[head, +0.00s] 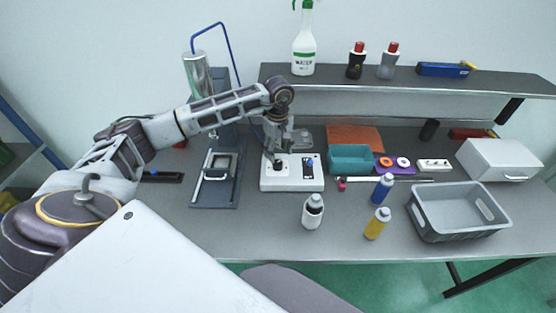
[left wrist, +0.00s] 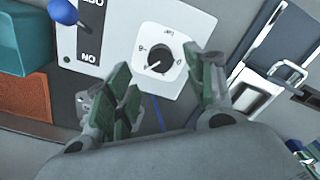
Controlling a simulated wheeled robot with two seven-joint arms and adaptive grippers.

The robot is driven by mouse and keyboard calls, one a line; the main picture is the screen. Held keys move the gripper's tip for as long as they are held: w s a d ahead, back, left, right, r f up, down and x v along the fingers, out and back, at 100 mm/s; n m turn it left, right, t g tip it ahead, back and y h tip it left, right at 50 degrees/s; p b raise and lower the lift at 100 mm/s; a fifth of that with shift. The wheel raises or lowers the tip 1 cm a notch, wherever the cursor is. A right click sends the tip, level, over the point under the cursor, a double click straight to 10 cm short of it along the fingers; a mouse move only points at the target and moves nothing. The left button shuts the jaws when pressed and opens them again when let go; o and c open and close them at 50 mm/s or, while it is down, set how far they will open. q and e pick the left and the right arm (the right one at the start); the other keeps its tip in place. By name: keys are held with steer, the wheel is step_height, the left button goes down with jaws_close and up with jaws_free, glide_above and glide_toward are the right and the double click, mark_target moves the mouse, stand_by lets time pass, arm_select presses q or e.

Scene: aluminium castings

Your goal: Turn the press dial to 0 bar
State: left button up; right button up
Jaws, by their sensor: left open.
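My left gripper (head: 277,157) is over the left part of this box, pointing down. In the left wrist view its green-padded fingers (left wrist: 166,72) are open, one on each side of the dial, and hold nothing. In the head view the gripper partly hides the dial. My right gripper is not in view.
A blue-knobbed switch (left wrist: 63,13) is on the same box. The press (head: 215,175) stands to its left, a teal bin (head: 351,164) to its right. A white bottle (head: 312,214) stands in front. A grey crate (head: 458,230) is at the right. A shelf (head: 420,87) runs behind.

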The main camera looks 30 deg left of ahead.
mark_target(278, 163)
arm_select(q)
steer(key=shift+f+p, duration=0.4)
steer(key=shift+f, duration=2.4)
steer(key=c, duration=1)
